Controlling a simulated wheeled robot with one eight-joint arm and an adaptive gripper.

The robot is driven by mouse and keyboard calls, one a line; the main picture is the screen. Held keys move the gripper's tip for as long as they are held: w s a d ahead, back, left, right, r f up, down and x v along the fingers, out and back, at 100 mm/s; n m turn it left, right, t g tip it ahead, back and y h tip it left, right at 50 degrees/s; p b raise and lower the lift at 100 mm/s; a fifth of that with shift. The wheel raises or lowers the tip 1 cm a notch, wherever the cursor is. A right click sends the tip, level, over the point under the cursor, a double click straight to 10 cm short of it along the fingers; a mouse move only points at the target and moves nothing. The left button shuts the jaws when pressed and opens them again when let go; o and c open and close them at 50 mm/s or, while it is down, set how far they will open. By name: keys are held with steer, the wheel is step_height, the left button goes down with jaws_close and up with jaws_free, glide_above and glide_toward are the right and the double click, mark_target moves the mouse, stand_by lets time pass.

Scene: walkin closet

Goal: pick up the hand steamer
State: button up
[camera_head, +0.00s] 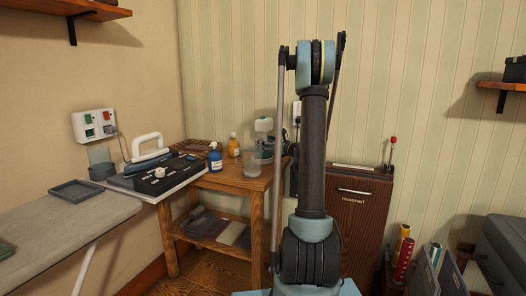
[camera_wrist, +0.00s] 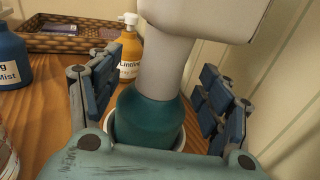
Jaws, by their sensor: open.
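The hand steamer (camera_wrist: 165,65) stands upright in the wrist view, with a white head and neck and a teal lower body in a pale round base. Its white head (camera_head: 263,125) also shows in the head view, at the back of the wooden table beside my arm. My gripper (camera_wrist: 158,98) is open, with one finger on each side of the steamer's neck and body. I see no clear contact. In the head view my arm hides most of the gripper, and in the wrist view the steamer's top runs out of frame.
An orange bottle (camera_wrist: 130,52), a blue bottle (camera_wrist: 12,58) and a wicker tray (camera_wrist: 65,43) stand left of the steamer. A clear jar (camera_head: 251,165) is in front of it. The striped wall (camera_head: 225,80) is close behind.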

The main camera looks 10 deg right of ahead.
steer(key=shift+x, duration=1.05)
steer(key=shift+c, duration=0.5)
jaws_close()
steer(key=shift+r, duration=0.1)
